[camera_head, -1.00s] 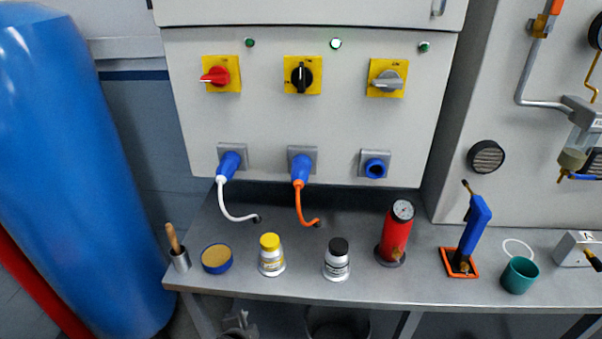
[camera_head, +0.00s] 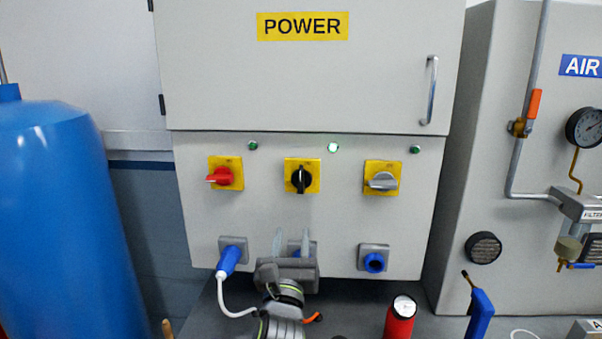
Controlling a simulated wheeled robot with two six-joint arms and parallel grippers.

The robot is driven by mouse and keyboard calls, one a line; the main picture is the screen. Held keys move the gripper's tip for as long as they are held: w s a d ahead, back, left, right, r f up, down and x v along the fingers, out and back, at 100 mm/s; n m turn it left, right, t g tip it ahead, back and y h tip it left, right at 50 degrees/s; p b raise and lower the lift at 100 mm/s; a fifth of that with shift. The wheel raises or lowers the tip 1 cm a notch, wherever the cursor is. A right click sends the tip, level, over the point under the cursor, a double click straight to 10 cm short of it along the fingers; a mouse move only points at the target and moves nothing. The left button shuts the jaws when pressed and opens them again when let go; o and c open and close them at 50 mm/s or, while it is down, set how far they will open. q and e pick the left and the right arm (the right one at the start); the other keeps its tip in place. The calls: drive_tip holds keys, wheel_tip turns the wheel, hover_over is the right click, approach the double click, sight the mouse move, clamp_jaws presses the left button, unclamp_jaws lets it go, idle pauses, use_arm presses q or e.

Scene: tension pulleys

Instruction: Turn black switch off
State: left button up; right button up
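The black switch (camera_head: 301,179) is a rotary knob on a yellow plate, in the middle of the grey panel under the POWER cabinet door. Its handle stands upright. A lamp (camera_head: 333,148) above and right of it glows white-green. My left gripper (camera_head: 291,240) is in front of the panel, below the black switch and apart from it. Its two fingers point up with a gap between them, empty. It hides most of the middle socket and its plug. My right gripper is not in view.
A red switch (camera_head: 222,175) sits to the left and a grey switch (camera_head: 382,181) to the right. A blue plug (camera_head: 228,262) with a white cable and an empty blue socket (camera_head: 374,262) are lower. A red cylinder with a gauge (camera_head: 399,318) stands on the bench.

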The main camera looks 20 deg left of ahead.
sight(300, 173)
use_arm(q)
drive_tip(key=shift+m+t, duration=0.4)
drive_tip(key=shift+m, duration=0.1)
drive_tip(key=x, duration=0.6)
drive_tip(key=r+p+x, duration=0.1)
drive_tip(key=x, duration=0.5)
drive_tip(key=r+x, duration=0.1)
drive_tip(key=x, duration=0.5)
drive_tip(key=shift+s+d+p, duration=0.15)
drive_tip(key=shift+s+p, duration=0.2)
drive_tip(key=shift+s, duration=0.05)
clamp_jaws()
